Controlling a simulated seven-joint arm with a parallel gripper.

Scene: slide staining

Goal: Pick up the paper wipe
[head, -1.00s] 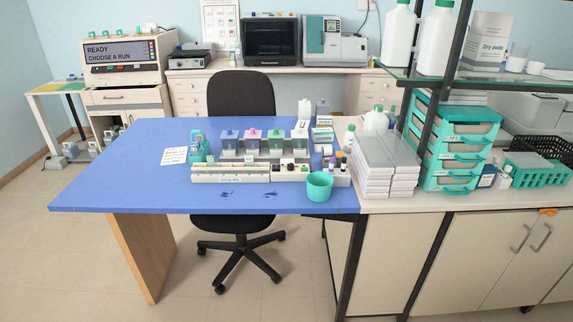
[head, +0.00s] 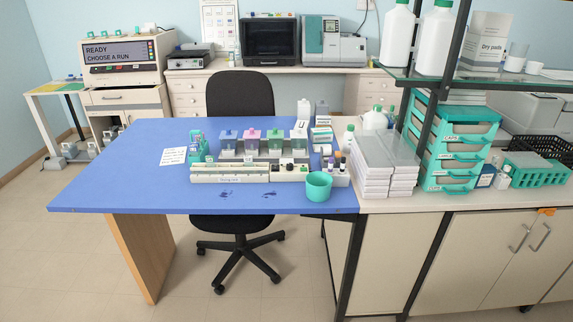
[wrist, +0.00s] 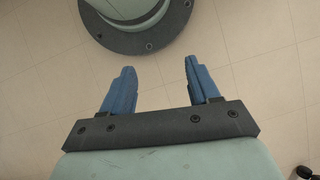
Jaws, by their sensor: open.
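My gripper (wrist: 159,68) shows in the wrist view, with its two blue fingers apart and nothing between them. My gripper is not in the head view. I cannot make out a paper wipe for certain in either view. A white sheet with printed lines (head: 173,156) lies flat at the left of the blue desk (head: 110,185). A box marked "Dry pads" (head: 487,40) stands on the glass shelf at the upper right.
A staining rack with several coloured-lid jars (head: 252,140) stands mid-desk behind a long white tray (head: 230,173). A teal cup (head: 319,186) sits near the front edge. White boxes (head: 383,170) and teal drawers (head: 455,150) crowd the right. The desk's left end is clear.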

